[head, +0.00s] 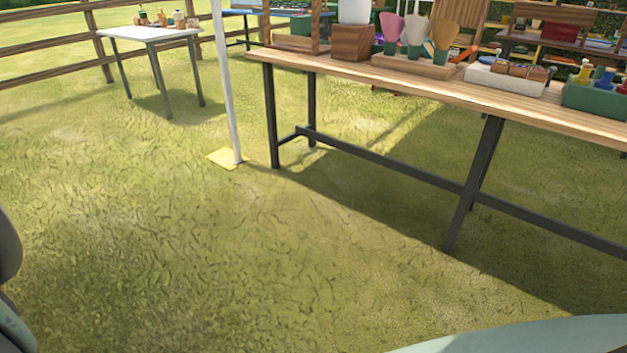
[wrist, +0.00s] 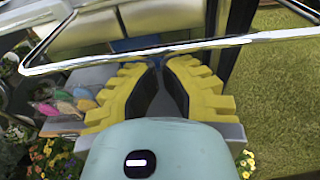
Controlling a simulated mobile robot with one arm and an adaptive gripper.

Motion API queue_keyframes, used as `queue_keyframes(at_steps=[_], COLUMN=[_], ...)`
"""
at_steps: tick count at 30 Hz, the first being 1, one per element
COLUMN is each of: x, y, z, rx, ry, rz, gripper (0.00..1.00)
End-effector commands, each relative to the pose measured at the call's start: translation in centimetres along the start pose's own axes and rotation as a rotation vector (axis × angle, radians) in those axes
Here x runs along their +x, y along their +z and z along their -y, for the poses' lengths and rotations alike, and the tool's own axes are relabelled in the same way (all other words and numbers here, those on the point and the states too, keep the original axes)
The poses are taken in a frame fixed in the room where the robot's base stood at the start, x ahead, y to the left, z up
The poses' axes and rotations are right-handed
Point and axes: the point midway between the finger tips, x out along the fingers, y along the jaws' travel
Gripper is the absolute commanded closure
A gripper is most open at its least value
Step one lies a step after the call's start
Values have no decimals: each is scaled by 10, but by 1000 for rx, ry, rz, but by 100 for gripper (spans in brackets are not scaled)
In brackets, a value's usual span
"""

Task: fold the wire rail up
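The wire rail (wrist: 250,41) is a shiny thin metal bar in the wrist view. It crosses the upper part of the picture from right to left and bends back up at the far left. My gripper (wrist: 163,63) has stepped yellow fingers with dark inner pads. Its tips come close together just below the bar in the picture. I cannot tell whether they touch or grip the rail. The rail and my gripper do not show in the head view.
In the wrist view, pale panels (wrist: 140,22) lie behind the rail, with flowers at lower left and grass at right. In the head view, a long wooden table (head: 420,85) holds tools and boxes; a white pole (head: 228,90) stands left of it. Open grass lies in front.

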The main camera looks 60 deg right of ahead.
Motion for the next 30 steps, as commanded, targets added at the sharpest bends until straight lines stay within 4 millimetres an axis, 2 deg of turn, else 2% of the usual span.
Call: queue_keyframes(at_steps=[6, 30], x=[-3, -7], y=[9, 21], z=[2, 3], rx=[1, 3], ry=[-4, -5], rz=[-28, -99], gripper=[100, 100])
